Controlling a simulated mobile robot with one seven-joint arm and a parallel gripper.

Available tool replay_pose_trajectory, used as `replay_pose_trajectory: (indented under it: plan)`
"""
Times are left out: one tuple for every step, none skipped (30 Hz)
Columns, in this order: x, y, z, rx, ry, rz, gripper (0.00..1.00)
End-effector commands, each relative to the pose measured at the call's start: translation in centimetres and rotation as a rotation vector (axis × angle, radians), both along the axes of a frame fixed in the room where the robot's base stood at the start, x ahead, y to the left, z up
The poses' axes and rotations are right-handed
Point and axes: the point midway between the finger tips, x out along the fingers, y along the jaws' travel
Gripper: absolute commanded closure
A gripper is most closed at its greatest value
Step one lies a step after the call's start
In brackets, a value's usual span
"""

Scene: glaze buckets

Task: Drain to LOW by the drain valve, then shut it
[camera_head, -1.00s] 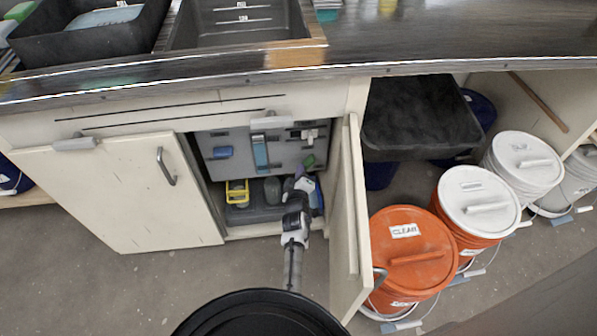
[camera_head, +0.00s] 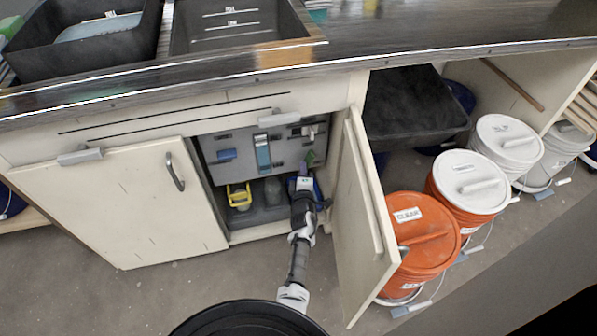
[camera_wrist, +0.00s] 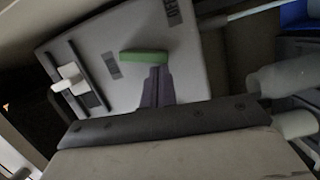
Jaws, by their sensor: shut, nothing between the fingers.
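A grey panel (camera_head: 285,158) stands inside the open cabinet. A green handle (camera_head: 311,157) sits on its right part; I take it for the drain valve, but its label is unreadable. In the wrist view the green handle (camera_wrist: 145,57) lies crosswise just beyond the shut purple fingers of my gripper (camera_wrist: 157,72). I cannot tell whether they touch it. In the head view my gripper (camera_head: 306,174) is just below the handle. The black basin (camera_head: 238,30) above has white level lines on its wall; its liquid level is not clear.
The right cabinet door (camera_head: 362,215) stands open close beside my arm. The left door (camera_head: 120,200) is shut. A blue strip (camera_head: 263,153), a blue knob (camera_head: 227,155) and a white slider (camera_wrist: 70,80) are on the panel. A yellow item (camera_head: 239,196) sits below. Orange buckets (camera_head: 418,240) stand right.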

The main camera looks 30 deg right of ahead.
Motion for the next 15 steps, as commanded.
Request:
replay_pose_trajectory:
  plan:
    - [-0.06,-0.14,-0.14,-0.003,0.001,-0.002,1.0]
    - [-0.07,-0.16,-0.17,-0.004,0.002,-0.002,1.0]
    - [-0.07,-0.19,-0.2,-0.004,0.002,-0.002,1.0]
    - [-0.07,-0.2,-0.23,-0.006,0.002,-0.001,1.0]
    - [-0.07,-0.2,-0.26,-0.007,0.002,-0.001,1.0]
    - [-0.06,-0.21,-0.32,-0.009,0.003,-0.001,1.0]
    - [-0.06,-0.21,-0.34,-0.01,0.003,-0.001,1.0]
    - [-0.06,-0.22,-0.4,-0.012,0.003,-0.001,1.0]
    - [-0.05,-0.22,-0.45,-0.016,0.004,-0.001,1.0]
    - [-0.06,-0.23,-0.5,-0.02,0.005,-0.001,1.0]
    - [-0.05,-0.24,-0.54,-0.025,0.006,0.0,1.0]
    - [-0.06,-0.25,-0.61,-0.031,0.008,0.0,1.0]
    - [-0.05,-0.25,-0.67,-0.038,0.009,0.0,1.0]
    - [-0.05,-0.26,-0.7,-0.044,0.011,0.0,1.0]
    - [-0.05,-0.28,-0.76,-0.053,0.012,0.0,1.0]
